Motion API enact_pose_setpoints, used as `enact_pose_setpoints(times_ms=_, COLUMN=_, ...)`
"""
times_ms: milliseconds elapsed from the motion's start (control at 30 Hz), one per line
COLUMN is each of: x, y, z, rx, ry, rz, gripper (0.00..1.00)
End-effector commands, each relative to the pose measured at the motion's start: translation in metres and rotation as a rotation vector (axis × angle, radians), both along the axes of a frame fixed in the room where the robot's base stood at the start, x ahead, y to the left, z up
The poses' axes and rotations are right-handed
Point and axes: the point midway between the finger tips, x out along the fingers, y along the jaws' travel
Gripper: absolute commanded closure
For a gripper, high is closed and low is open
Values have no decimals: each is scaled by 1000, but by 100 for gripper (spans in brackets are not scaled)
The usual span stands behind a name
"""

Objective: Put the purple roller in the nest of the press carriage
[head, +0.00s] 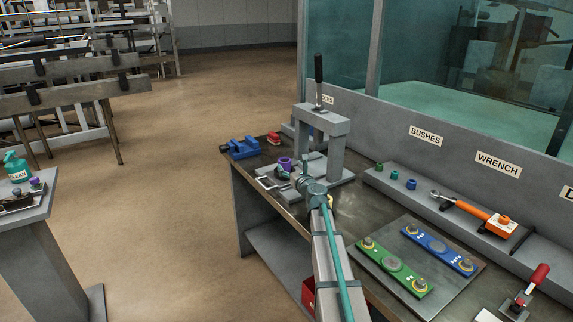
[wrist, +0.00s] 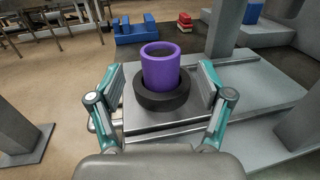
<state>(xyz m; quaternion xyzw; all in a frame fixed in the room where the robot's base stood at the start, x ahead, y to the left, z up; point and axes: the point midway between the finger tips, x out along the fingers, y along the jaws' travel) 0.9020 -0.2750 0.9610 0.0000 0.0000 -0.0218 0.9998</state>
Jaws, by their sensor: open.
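The purple roller (wrist: 160,70) stands upright inside a black ring-shaped nest (wrist: 162,102) on the grey plate of the press carriage (wrist: 137,125). In the head view the roller (head: 285,163) shows beside the press (head: 337,145), partly behind my arm. My gripper (wrist: 160,84) is open, with one finger on each side of the roller and a visible gap on both sides. The roller's lower end is hidden inside the ring, so how deep it sits cannot be seen.
A blue vise (head: 244,148) and a red block (head: 273,138) lie beyond the carriage. The press's upright columns stand close to the right of the gripper. Green and blue plates (head: 395,268) lie on a mat at the right of the bench.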

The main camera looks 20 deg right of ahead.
Motion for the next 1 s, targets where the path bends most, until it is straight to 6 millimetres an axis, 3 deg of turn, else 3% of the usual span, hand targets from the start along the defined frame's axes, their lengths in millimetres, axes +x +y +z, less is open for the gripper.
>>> enact_pose_setpoints(times_ms=33, x=-15, y=2, z=-1, rx=0, ry=0, rz=-1, gripper=22)
enact_pose_setpoints(times_ms=100, x=-28, y=2, z=-1, rx=0, ry=-1, rz=-2, gripper=22)
enact_pose_setpoints(times_ms=300, x=-48, y=2, z=0, rx=0, ry=0, rz=-1, gripper=22)
enact_pose_setpoints(times_ms=800, x=-49, y=2, z=1, rx=0, ry=0, rz=0, gripper=22)
enact_pose_setpoints(times_ms=1000, x=-49, y=2, z=22, rx=0, ry=0, rz=0, gripper=22)
